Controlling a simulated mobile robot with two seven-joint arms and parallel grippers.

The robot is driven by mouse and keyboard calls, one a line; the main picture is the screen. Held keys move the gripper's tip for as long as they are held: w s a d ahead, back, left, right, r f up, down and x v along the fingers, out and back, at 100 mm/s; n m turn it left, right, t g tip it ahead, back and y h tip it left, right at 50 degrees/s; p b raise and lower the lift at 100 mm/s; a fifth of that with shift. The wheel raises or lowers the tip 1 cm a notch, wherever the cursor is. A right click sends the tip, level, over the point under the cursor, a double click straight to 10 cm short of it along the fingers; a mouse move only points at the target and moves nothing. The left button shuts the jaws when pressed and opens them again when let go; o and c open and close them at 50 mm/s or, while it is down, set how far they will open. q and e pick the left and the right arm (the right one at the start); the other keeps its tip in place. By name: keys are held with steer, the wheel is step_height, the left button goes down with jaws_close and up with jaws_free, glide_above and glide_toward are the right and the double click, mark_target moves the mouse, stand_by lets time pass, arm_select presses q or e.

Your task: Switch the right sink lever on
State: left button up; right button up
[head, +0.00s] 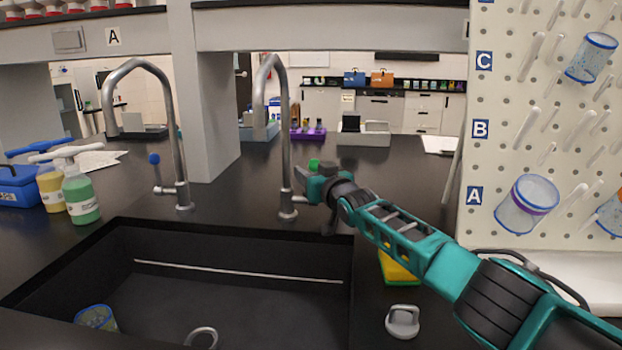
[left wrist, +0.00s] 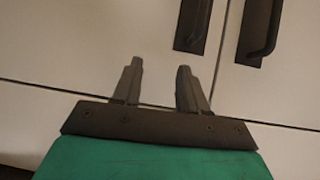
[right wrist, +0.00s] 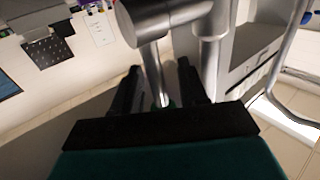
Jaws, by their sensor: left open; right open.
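The right sink tap (head: 285,135) is a tall grey metal gooseneck behind the sink. Its lever has a green knob (head: 314,163) that shows just above my right gripper (head: 312,192). The gripper is at the right side of the tap's base and hides part of the lever. In the right wrist view, its dark fingers are open, with a metal stem (right wrist: 154,75) and a bit of green between them; I cannot tell whether they touch it. My left gripper (left wrist: 159,67) is open and empty, before white cabinet doors, and out of the head view.
The left tap (head: 176,140) has a blue-knobbed lever (head: 154,159). The black sink (head: 230,250) lies in front. Soap bottles (head: 80,195) stand at left. A pegboard (head: 500,150) with beakers stands at right. A yellow-green sponge (head: 398,268) lies under my right arm.

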steer(key=shift+c, duration=0.3)
jaws_close()
steer(key=shift+r, duration=0.15)
